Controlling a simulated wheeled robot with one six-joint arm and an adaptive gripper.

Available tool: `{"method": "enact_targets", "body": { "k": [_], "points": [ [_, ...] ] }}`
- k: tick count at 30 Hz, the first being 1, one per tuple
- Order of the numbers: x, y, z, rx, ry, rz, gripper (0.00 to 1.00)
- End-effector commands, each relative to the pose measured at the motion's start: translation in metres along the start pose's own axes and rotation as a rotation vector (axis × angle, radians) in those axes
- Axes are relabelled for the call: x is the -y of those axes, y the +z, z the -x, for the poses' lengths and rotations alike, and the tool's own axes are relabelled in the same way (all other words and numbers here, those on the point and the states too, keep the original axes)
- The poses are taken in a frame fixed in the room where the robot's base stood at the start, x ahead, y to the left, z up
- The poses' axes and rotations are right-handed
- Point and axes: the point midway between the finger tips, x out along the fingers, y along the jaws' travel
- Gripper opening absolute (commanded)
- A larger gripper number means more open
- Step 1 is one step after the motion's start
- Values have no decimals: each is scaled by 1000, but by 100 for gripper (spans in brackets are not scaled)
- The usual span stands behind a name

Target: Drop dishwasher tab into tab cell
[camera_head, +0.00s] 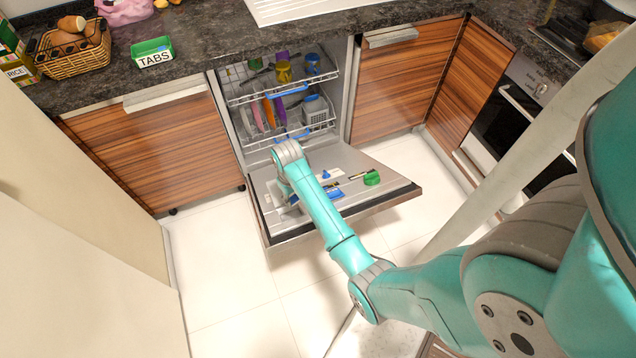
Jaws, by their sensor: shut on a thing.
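The dishwasher door (389,194) lies folded down, its inner face up. On it is a dispenser with blue parts (335,193) and a green round cap (372,178); I cannot make out the inside of the tab cell. My gripper (285,194) is low over the left part of the door, left of the dispenser, partly behind my own arm. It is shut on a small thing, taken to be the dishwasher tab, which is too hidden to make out. The green box marked TABS (153,52) stands on the counter at upper left.
The dishwasher's pulled-out racks (283,92) hold cups and coloured plates behind the door. A wicker basket (72,57) and a RICE box (18,72) stand on the dark counter. The tiled floor (230,270) left of the door is clear. An oven (510,120) is at right.

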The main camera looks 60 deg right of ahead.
Motion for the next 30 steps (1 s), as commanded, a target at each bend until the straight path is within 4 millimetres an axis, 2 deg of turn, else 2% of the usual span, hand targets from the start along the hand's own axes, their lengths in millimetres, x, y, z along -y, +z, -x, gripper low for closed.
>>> {"method": "enact_targets", "body": {
  "k": [4, 13, 14, 16, 17, 26, 30],
  "points": [
    [0, 0, -6, 1, 0, 0, 18],
    [0, 0, -8, 0, 0, 0, 18],
    [0, 0, -8, 0, 0, 0, 44],
    [0, 0, -8, 0, 0, 0, 61],
    [0, 0, -8, 0, 0, 0, 66],
    [0, 0, -7, 0, 0, 0, 66],
    [0, -1, 2, -2, 0, 0, 66]
  ]
}}
